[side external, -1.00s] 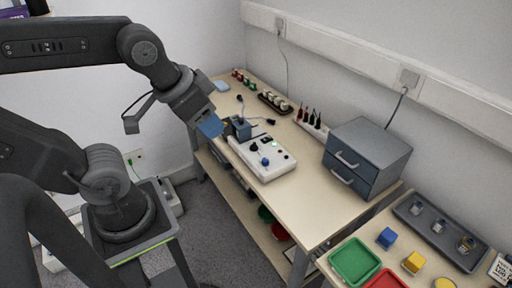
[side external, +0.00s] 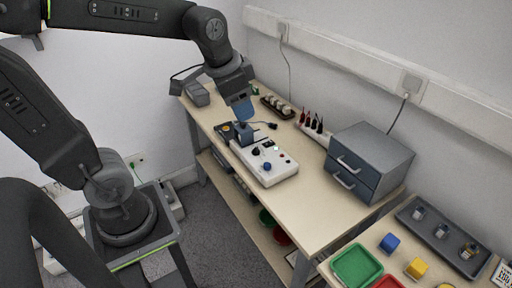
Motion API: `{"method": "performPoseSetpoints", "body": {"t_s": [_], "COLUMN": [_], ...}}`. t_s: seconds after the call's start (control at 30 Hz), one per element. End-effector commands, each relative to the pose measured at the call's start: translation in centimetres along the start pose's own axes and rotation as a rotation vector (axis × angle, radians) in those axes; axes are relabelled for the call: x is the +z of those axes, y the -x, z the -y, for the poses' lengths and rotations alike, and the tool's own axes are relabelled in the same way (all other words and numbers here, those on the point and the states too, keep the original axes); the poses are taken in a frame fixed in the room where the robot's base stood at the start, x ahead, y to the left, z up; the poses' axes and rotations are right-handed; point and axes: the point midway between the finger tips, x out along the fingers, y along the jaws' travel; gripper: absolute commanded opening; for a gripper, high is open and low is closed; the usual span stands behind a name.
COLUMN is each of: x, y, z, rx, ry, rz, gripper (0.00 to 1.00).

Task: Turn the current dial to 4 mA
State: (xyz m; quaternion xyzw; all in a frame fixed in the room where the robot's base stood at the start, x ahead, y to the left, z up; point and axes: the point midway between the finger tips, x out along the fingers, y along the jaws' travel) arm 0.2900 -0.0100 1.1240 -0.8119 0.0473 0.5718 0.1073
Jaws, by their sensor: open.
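A white control box (side external: 270,174) stands on the wooden bench, with a black knob (side external: 255,152), a blue knob (side external: 267,166) and small coloured buttons on its sloping top. I cannot read the dial markings or tell which value a knob points to. My gripper (side external: 243,112), with blue fingers, hangs over the bench just behind the box, above a small dark blue-grey device (side external: 247,134). It is open. Whether its fingers touch the device cannot be told, and the gap between them is hard to see.
A grey two-drawer cabinet (side external: 369,158) stands right of the box. Screwdrivers (side external: 311,122) and a dark rack of small items (side external: 277,107) line the wall side. A green tray (side external: 356,266) and coloured cubes sit on the front table. Bench in front of the box is clear.

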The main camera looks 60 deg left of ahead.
Motion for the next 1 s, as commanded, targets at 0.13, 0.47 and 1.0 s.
{"method": "performPoseSetpoints", "body": {"t_s": [0.13, 0.47, 1.0], "x": [-3.2, -5.9, -3.9], "y": [-3.8, -15.1, -24.4], "z": [4.1, 13.6, 18.4], "rx": [0.016, 0.117, 0.215], "ry": [-0.12, -0.392, -0.559], "rz": [0.089, 0.235, 0.288], "gripper": [0.57, 0.57, 0.57]}}
